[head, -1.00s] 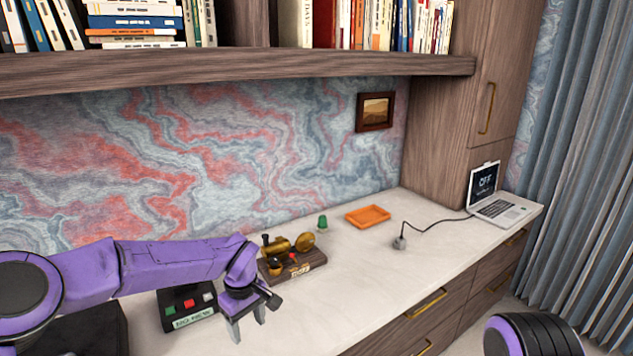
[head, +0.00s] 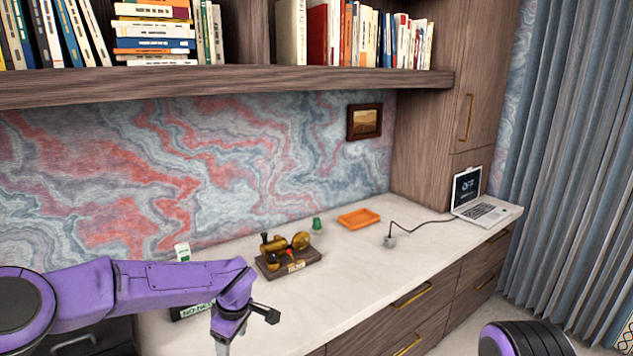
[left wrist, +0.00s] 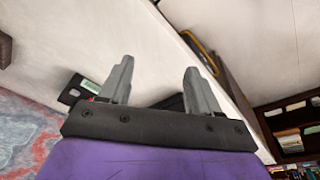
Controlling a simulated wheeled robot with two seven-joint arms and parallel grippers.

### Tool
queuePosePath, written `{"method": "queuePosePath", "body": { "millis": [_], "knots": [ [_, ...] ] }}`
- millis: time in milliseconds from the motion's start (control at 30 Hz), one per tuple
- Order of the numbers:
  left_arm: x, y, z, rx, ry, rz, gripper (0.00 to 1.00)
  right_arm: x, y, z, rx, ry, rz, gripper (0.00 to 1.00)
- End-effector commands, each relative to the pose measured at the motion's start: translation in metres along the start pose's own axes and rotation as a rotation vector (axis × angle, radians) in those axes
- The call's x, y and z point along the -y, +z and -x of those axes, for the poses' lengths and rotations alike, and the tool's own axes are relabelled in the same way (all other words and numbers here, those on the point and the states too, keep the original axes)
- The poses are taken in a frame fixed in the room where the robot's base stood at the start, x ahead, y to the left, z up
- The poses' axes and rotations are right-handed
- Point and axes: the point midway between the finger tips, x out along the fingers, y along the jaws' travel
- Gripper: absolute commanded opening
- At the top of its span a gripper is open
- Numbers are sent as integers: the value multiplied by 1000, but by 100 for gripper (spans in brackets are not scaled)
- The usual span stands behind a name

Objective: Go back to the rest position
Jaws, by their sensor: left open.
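My left arm comes in from the left in the head view, and its gripper (head: 223,347) hangs at the desk's front edge, low in the picture. In the left wrist view the two grey fingers of my left gripper (left wrist: 160,85) stand apart with nothing between them. A black box with a label (head: 190,310) is mostly hidden behind the arm; part of it also shows in the left wrist view (left wrist: 84,87). My right gripper is not in view.
On the white desk (head: 350,270) stand a brass model on a wooden base (head: 287,257), a green thimble-like piece (head: 317,224), an orange tray (head: 358,218), a grey corded piece (head: 390,241) and a laptop (head: 480,205). A bookshelf (head: 300,82) hangs above.

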Motion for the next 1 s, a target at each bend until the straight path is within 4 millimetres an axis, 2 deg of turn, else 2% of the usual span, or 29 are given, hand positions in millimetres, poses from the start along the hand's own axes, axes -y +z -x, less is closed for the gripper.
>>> {"method": "queuePosePath", "body": {
  "millis": [167, 267, 367, 433, 533, 600, 700, 800, 900, 1000],
  "knots": [
    [27, -12, -41, -220, 27, 79, 63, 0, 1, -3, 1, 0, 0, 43],
    [55, -15, -80, -369, 80, 81, 63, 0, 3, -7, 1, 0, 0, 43],
    [101, -6, -134, -483, 175, 3, 63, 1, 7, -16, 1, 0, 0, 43],
    [149, 10, -173, -490, 243, -104, 63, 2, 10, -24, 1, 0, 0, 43],
    [224, 39, -213, -404, 276, -271, 63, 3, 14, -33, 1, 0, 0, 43],
    [278, 56, -229, -324, 253, -384, 63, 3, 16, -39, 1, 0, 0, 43],
    [343, 70, -240, -237, 183, -542, 63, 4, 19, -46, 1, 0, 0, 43],
    [384, 69, -246, -210, 108, -618, 63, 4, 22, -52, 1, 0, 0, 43],
    [399, 69, -254, -206, 74, -643, 63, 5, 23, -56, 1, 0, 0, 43],
    [400, 70, -253, -202, 72, -642, 63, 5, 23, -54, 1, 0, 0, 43]
  ]
}}
